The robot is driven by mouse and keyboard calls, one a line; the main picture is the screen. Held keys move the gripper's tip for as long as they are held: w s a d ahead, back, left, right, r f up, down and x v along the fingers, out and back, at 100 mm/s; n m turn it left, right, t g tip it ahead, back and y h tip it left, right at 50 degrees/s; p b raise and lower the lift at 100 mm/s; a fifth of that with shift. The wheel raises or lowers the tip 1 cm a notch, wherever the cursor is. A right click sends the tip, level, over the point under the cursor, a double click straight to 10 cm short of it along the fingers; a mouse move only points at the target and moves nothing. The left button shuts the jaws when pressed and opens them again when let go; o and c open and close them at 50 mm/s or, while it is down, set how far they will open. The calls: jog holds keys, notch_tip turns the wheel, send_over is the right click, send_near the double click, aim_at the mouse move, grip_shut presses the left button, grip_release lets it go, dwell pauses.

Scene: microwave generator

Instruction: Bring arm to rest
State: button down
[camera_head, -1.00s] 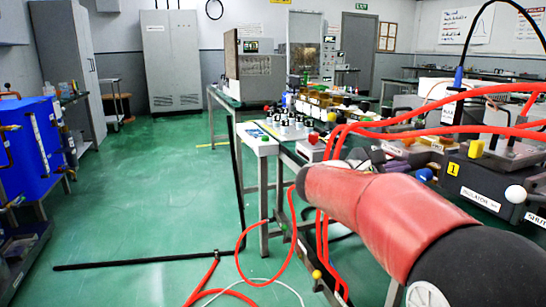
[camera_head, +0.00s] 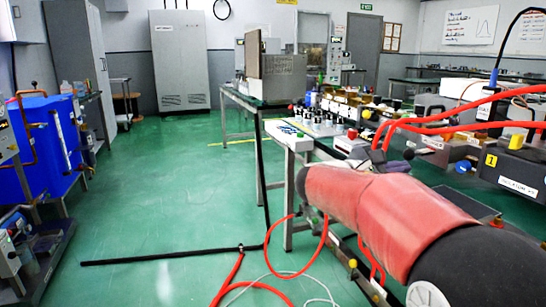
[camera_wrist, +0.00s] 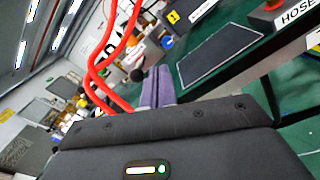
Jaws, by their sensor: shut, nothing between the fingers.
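My arm with its red sleeve reaches from the lower right of the head view toward the bench (camera_head: 299,139). My gripper (camera_wrist: 150,88) shows in the wrist view as narrow purple-grey fingers beyond the dark wrist housing. The fingers are together and hold nothing. In the head view, the arm's red sleeve mostly hides the gripper; a small grey-purple part shows past it. Red hoses (camera_wrist: 98,70) pass close beside the fingers on the left in the wrist view. I cannot tell if they touch.
Equipment boxes, one with a yellow "1" label (camera_head: 491,160), crowd the bench on the right. Red hoses (camera_head: 440,127) arch over it and others lie on the floor. A black pole (camera_head: 170,257) lies at front left. A blue tank (camera_head: 47,145) stands left.

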jog(key=s+a+f+m+g+y, duration=0.1)
jog(key=s+f+m+y, duration=0.4)
jog(key=s, duration=0.4)
jog(key=s+a+f+m+g+y, duration=0.1)
jog(key=s+f+m+g+y, duration=0.2)
jog(key=s+f, duration=0.45)
jog(key=s+a+f+m+t+y, duration=0.3)
jog(key=s+a+f+m+y, duration=0.3)
jog(key=s+a+m+y, duration=0.2)
jog(key=s+a+y, duration=0.1)
jog(key=s+a, duration=0.1)
jog(key=s, duration=0.1)
jog(key=shift+s+f, duration=0.3)
jog(key=shift+s, duration=0.05)
